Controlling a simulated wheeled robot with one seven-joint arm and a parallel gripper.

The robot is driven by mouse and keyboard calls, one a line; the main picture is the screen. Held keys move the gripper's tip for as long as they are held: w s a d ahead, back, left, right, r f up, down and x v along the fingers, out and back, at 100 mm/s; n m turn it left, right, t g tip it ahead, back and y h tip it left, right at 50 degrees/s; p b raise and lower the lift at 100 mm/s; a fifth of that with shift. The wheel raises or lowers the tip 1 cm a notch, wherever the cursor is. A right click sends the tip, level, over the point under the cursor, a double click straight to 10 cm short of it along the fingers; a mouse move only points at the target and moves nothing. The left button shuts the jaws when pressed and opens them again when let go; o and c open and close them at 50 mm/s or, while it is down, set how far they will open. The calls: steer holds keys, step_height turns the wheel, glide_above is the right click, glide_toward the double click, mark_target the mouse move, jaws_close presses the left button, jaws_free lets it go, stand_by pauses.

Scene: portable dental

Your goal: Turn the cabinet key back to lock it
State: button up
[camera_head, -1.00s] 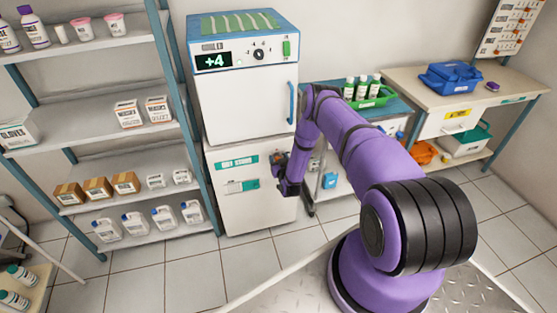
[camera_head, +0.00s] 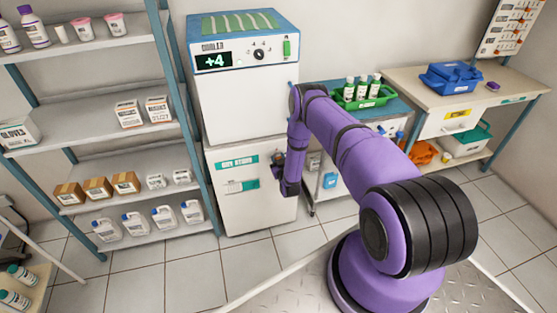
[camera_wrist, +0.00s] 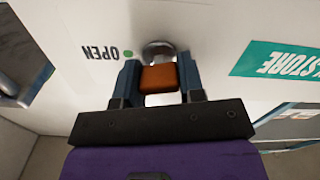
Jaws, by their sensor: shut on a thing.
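The white lower cabinet (camera_head: 258,205) stands under the cooler, with a green label strip on its front. In the wrist view, my gripper (camera_wrist: 159,84) is shut on the orange key (camera_wrist: 158,77), with one dark blue finger on each side of it. The key sits at a round metal lock (camera_wrist: 157,50) on the white cabinet face (camera_wrist: 205,35). The word OPEN (camera_wrist: 100,52), upside down with a green dot, is left of the lock. In the head view, my gripper (camera_head: 279,165) is at the upper right of the cabinet front; the key is too small to make out there.
The cooler (camera_head: 245,105) stands above the cabinet. A shelf unit (camera_head: 120,145) with boxes and bottles is at the left. Tiled floor is clear in front of the cabinet.

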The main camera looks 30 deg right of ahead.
steer(key=n, duration=0.4)
steer(key=shift+a+n, duration=0.15)
steer(key=shift+n, duration=0.25)
steer(key=n, duration=0.3)
steer(key=shift+f+n, duration=0.1)
steer(key=shift+n, duration=0.2)
steer(key=n, duration=0.4)
steer(key=shift+w+a, duration=0.1)
steer(key=shift+f+n, duration=0.1)
steer(key=shift+n, duration=1.3)
steer(key=o, duration=0.9)
steer(key=shift+o, duration=0.2)
